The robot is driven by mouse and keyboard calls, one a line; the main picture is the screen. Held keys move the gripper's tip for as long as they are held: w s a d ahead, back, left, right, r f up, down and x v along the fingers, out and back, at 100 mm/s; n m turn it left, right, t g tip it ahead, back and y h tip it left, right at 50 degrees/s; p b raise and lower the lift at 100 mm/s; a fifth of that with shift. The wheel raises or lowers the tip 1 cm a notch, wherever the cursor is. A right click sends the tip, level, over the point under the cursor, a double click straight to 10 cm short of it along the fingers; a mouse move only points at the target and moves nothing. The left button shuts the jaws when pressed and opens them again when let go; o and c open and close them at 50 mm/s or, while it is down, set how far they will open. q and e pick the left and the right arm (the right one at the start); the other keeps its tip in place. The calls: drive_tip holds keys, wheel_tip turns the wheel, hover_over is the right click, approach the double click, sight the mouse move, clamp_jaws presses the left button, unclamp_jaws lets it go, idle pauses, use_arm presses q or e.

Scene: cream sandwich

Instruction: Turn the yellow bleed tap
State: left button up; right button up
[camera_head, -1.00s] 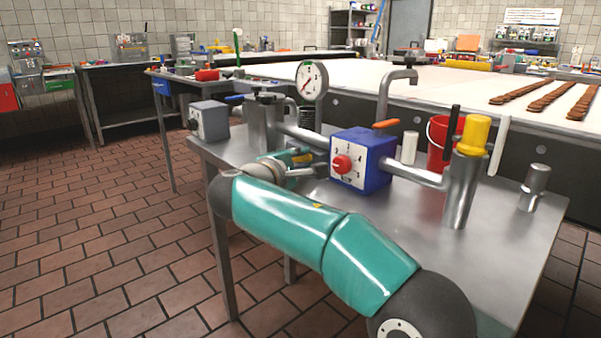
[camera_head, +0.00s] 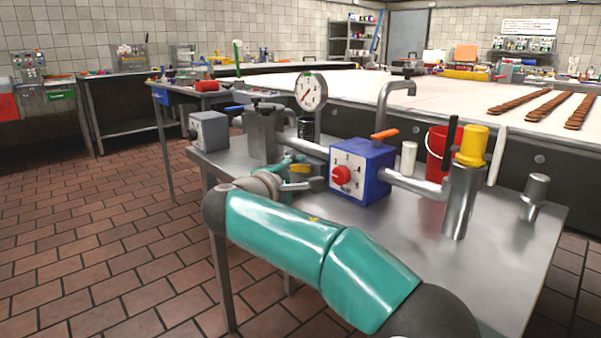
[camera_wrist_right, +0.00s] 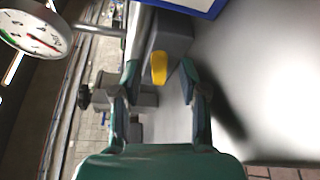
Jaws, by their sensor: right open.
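The yellow bleed tap (camera_head: 300,169) is a small yellow lever low on the pipework, left of the blue control box (camera_head: 360,172). My right gripper (camera_head: 292,176) reaches it from the left and partly hides it in the head view. In the right wrist view, the yellow tap (camera_wrist_right: 160,67) shows between the two spread fingers of my right gripper (camera_wrist_right: 163,78). The gripper is open, with gaps visible on both sides of the tap. I cannot tell how deep the tap sits between the fingers. My left gripper is not in view.
A yellow-capped cylinder (camera_head: 461,200), a red bucket (camera_head: 436,150) and a white cup (camera_head: 409,158) stand to the right. The steel bench (camera_head: 420,250) is bare at the front right.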

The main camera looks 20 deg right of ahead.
drive_tip(key=v, duration=1.1)
drive_tip(key=shift+d+f, duration=0.1)
